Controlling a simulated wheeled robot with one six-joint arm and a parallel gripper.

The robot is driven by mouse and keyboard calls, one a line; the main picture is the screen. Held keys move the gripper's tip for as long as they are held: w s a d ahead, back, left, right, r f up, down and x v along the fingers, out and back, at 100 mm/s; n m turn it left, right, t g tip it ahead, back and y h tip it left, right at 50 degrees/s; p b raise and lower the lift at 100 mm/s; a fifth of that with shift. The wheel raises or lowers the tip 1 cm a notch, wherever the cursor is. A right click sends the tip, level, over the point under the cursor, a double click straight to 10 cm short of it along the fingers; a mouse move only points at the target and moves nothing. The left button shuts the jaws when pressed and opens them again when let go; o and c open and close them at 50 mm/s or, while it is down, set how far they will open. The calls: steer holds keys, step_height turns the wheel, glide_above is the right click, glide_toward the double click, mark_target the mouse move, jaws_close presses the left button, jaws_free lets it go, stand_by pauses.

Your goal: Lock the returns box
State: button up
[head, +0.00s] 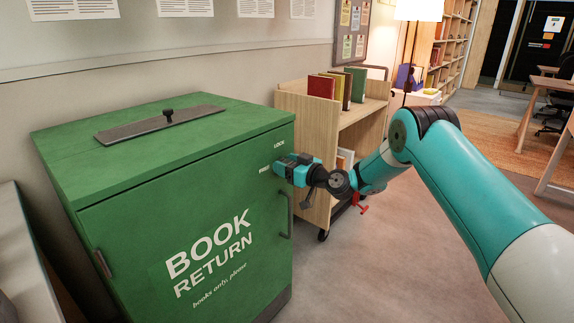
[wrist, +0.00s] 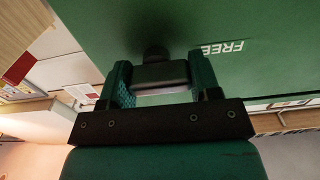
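The green returns box (head: 115,230), lettered "BOOK RETURN", stands at the left of the head view with its door closed. My gripper (head: 283,168) is at the upper right of its front, by the small labels "FREE" (head: 264,169) and "LOCK" (head: 280,145). In the wrist view a dark turn knob (wrist: 160,74) on the green face sits between the fingers of my gripper (wrist: 162,82). Its bar spans the gap and appears to touch both fingers. The "FREE" label (wrist: 223,47) shows upside down beside it. Which label the knob points at I cannot tell.
A wooden book cart (head: 300,105) with several books stands just right of the box, close to my gripper. A vertical door handle (head: 286,215) lies just below my gripper. The grey floor (head: 370,270) in front of the cart is clear.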

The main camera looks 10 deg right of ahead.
steer(key=shift+c, duration=1.1)
steer(key=m+b, duration=0.1)
steer(key=m, duration=0.7)
steer(key=shift+r+m, duration=0.1)
steer(key=shift+m, duration=0.2)
steer(key=m, duration=0.5)
steer(key=shift+w+d+r, duration=0.1)
steer(key=shift+d, duration=0.05)
steer(key=shift+m+p, duration=0.55)
steer(key=shift+m, duration=1.55)
